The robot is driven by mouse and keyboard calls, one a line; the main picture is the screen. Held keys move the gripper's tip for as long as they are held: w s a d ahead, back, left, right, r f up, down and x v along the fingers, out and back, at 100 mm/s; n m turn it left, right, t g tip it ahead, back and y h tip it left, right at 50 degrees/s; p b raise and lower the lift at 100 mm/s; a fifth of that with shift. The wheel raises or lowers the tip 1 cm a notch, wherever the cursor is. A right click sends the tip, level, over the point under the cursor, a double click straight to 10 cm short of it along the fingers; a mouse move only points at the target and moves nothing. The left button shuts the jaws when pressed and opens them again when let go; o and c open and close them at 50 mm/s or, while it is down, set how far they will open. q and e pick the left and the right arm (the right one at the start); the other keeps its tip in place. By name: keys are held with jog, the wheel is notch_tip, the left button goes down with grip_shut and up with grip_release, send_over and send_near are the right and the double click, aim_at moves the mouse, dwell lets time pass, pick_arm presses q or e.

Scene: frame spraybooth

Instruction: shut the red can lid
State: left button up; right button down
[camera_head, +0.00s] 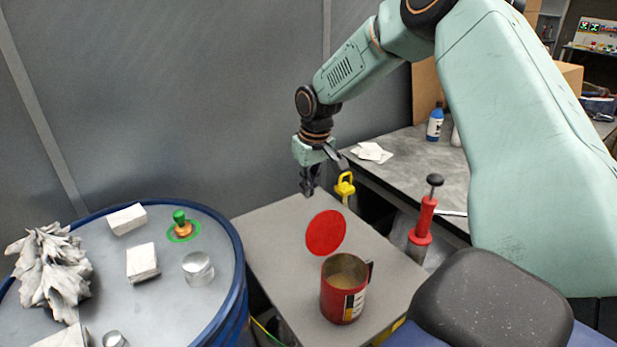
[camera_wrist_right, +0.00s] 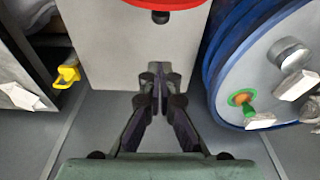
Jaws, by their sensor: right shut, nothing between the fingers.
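The red can (camera_head: 337,302) stands upright on a grey box-like stand, open at the top with a pale inside. Its round red lid (camera_head: 326,232) stands raised on the far side of the rim, its red face towards the head camera. My right gripper (camera_head: 307,192) is beyond the lid and slightly left of it, pointing down, apart from it. In the right wrist view, the gripper (camera_wrist_right: 160,72) is shut and empty, and the lid (camera_wrist_right: 150,4) shows cut off at the top edge. My left gripper is not in view.
A blue-rimmed drum (camera_head: 238,268) at left carries white blocks, metal cups and a green-knobbed piece (camera_head: 181,226). A yellow hook-like piece (camera_head: 344,187) is right of the gripper. A red-handled tool (camera_head: 423,220) stands right of the stand (camera_head: 285,228). A grey wall is behind.

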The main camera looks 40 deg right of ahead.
aim_at(323, 231)
notch_tip(323, 231, down, 6)
jog(key=w, duration=0.2)
pick_arm(q)
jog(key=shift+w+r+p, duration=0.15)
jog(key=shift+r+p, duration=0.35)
jog(key=shift+p, duration=0.05)
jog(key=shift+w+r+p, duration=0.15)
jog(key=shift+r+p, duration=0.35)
jog(key=shift+p, duration=0.05)
pick_arm(e)
jog(key=shift+s+a+r, duration=0.1)
jog(key=shift+s+r, duration=0.15)
jog(key=shift+s, duration=0.75)
jog(key=shift+s+r, duration=0.2)
jog(key=shift+s, duration=0.8)
